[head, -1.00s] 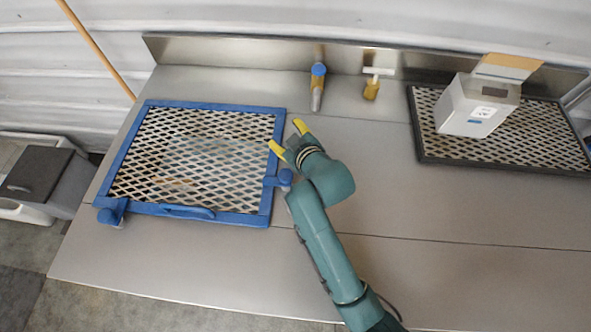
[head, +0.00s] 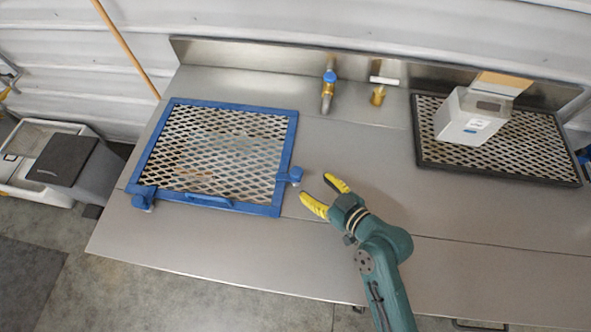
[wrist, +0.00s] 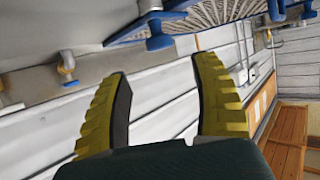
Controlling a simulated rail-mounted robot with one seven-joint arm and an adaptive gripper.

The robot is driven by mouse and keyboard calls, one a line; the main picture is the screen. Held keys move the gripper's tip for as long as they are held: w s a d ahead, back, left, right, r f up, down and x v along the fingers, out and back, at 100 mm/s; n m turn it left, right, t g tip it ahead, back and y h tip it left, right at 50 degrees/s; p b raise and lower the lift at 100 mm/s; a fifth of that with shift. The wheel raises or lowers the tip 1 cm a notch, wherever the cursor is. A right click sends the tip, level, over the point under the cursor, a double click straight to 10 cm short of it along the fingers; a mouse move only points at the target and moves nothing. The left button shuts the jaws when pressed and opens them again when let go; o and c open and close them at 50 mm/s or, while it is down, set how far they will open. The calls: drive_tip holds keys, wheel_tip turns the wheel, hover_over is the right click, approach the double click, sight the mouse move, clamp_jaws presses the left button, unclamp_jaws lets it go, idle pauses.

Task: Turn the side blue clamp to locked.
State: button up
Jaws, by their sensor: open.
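The side blue clamp (head: 292,176) sticks out from the right edge of the blue-framed mesh screen (head: 279,188) in the head view. Another blue clamp (head: 143,197) is at the screen's front left corner. My gripper (head: 325,192) is open and empty, just right of the side clamp and apart from it, its yellow fingers pointing toward the screen. In the wrist view my open fingers (wrist: 162,65) have nothing between them. A blue clamp, which looks like the side one (wrist: 158,38), shows beyond them near the top.
A blue-handled tap (head: 328,90) and a small brass fitting (head: 378,95) stand at the back. A white box (head: 468,118) sits on a black-framed mesh tray (head: 440,163) at the right. The metal table (head: 240,250) is clear in front. A grey bin (head: 65,160) stands left.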

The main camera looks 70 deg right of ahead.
sight(298, 173)
drive_tip(key=x, duration=0.9)
drive_tip(key=shift+r+b, duration=0.1)
drive_tip(key=shift+b, duration=0.25)
drive_tip(key=c, duration=1.1)
